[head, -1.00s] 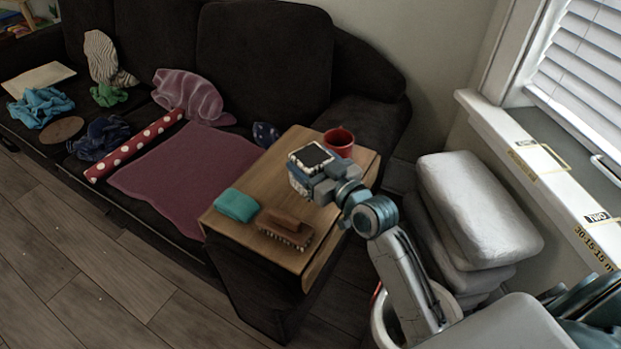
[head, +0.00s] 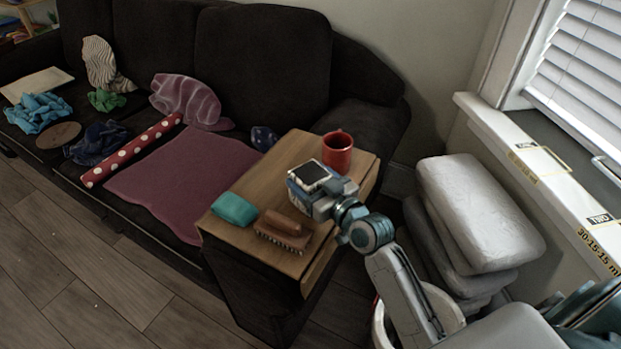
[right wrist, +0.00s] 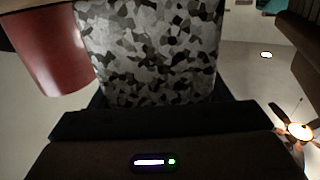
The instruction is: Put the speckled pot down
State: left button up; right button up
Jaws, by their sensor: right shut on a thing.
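The speckled pot (head: 310,172) is small and squarish, with a dark opening and a pale rim. It is upright over the wooden side table (head: 265,185), just in front of the red mug (head: 338,150). My right gripper (head: 318,190) is shut on it and hides much of its side. In the right wrist view the pot's grey and black patterned wall (right wrist: 150,50) fills the top middle, with the mug (right wrist: 50,45) at its left. Whether the pot's base touches the tabletop cannot be told. My left gripper is not in view.
A teal folded cloth or sponge (head: 235,209) and a brown brush (head: 284,232) lie on the table's near part. Bare wood shows left of the pot. A dark sofa (head: 265,65) stands behind. Stacked grey cushions (head: 475,210) are at the right.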

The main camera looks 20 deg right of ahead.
jog(key=o, duration=1.3)
